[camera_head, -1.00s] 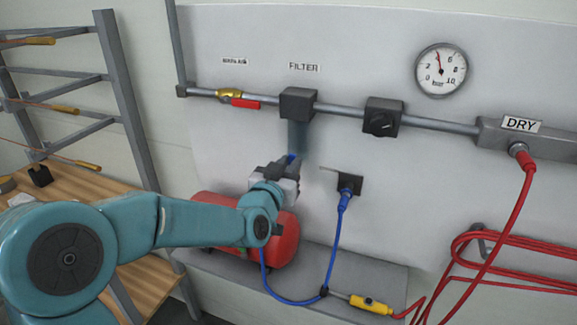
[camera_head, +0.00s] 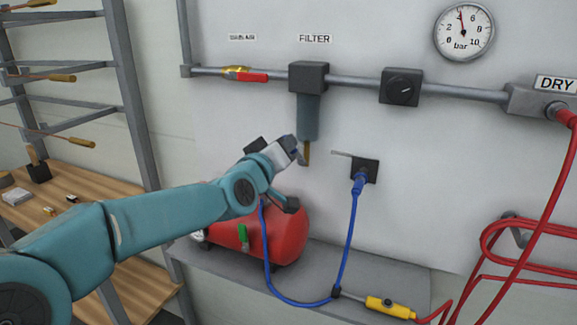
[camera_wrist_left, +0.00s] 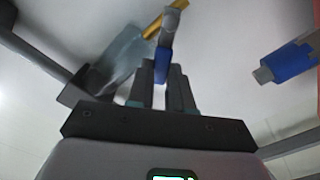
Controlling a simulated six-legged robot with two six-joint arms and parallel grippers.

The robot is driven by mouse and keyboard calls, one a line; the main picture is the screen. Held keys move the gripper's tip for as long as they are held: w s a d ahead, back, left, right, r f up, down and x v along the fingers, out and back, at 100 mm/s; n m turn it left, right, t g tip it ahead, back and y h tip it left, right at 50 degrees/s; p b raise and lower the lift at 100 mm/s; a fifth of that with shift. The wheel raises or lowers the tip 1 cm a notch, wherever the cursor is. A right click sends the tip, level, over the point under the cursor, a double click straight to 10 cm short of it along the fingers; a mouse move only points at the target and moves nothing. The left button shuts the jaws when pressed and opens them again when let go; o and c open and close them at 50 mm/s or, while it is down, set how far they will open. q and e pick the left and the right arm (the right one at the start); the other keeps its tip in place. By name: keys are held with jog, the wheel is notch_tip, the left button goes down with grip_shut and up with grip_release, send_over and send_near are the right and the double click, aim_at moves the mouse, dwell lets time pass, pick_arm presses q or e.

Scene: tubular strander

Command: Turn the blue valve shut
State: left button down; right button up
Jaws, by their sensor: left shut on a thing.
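The blue valve shows in the left wrist view as a grey lever with a blue grip (camera_wrist_left: 163,66), beside a brass stem (camera_wrist_left: 153,27) under the clear filter bowl (camera_wrist_left: 122,62). My left gripper (camera_wrist_left: 162,88) is shut on the blue grip, one finger on each side. In the head view, the brass stem (camera_head: 306,152) hangs straight down from the filter bowl (camera_head: 307,117). My left gripper (camera_head: 298,150) is close against the stem's left side there and hides most of the blue grip. My right gripper is not in view.
A grey pipe (camera_head: 345,82) crosses the panel, with a red-handled valve (camera_head: 250,76) and a black knob (camera_head: 402,89). A blue hose (camera_head: 350,230) hangs to the right. A red tank (camera_head: 285,232) sits below my arm. A tool bench (camera_head: 95,210) stands left.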

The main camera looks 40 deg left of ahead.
pick_arm(q)
jog(key=shift+s+a+f+n+b, duration=0.1)
jog(key=shift+a+f+n+b, duration=0.2)
jog(key=shift+f+n+b, duration=0.85)
jog(key=shift+s+a+f+n+b, duration=0.1)
jog(key=shift+a+f+n+b, duration=0.2)
jog(key=shift+n+b, duration=1.75)
jog(key=shift+s+a+f+n+b, duration=0.1)
jog(key=shift+a+f+n+b, duration=0.4)
jog(key=shift+n+b, duration=1.1)
jog(key=shift+d+f+n, duration=0.15)
jog(key=shift+n, duration=0.45)
jog(key=c, duration=1.1)
grip_release()
jog(key=shift+w, duration=0.1)
jog(key=shift+c, duration=0.2)
jog(key=shift+o, duration=0.6)
jog(key=shift+f, duration=0.1)
